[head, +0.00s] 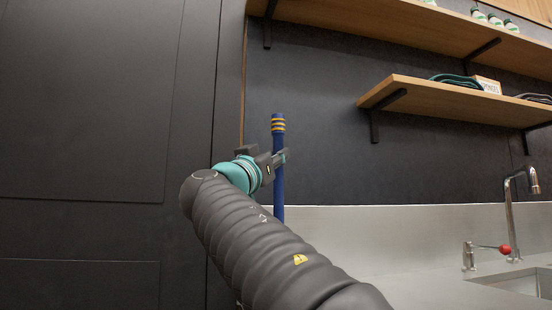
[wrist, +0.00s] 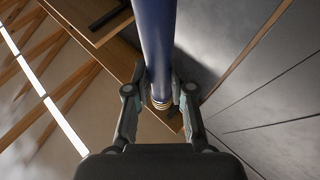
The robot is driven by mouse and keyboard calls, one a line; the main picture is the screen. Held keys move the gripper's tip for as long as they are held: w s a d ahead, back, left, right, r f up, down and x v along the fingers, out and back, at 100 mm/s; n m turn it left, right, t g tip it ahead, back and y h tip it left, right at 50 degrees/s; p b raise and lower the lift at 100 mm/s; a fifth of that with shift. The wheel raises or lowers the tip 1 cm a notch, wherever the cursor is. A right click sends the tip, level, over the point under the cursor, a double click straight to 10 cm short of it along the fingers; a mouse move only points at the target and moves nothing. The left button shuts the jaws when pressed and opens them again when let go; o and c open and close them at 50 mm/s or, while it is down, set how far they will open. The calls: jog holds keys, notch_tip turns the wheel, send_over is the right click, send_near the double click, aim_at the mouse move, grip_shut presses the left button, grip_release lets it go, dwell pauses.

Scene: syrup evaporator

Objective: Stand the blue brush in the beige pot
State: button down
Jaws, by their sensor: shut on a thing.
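The blue brush (head: 279,180) stands upright in my gripper (head: 283,158), its handle end with yellow bands at the top. My gripper is shut on its handle below the bands. In the wrist view the brush (wrist: 154,40) runs between the two fingers of my gripper (wrist: 161,95), with the banded end near the fingertips. The lower end of the brush is hidden behind my arm in the head view. The beige pot is not seen in either view.
A steel counter (head: 400,285) with a sink (head: 520,283), a tap (head: 510,210) and a red-knobbed lever (head: 504,249) lies at right. A lower wooden shelf (head: 420,92) and an upper shelf (head: 400,22) hang above it. Dark panels (head: 90,100) fill the left.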

jog(key=c, duration=0.9)
grip_release()
jog(key=v, duration=1.2)
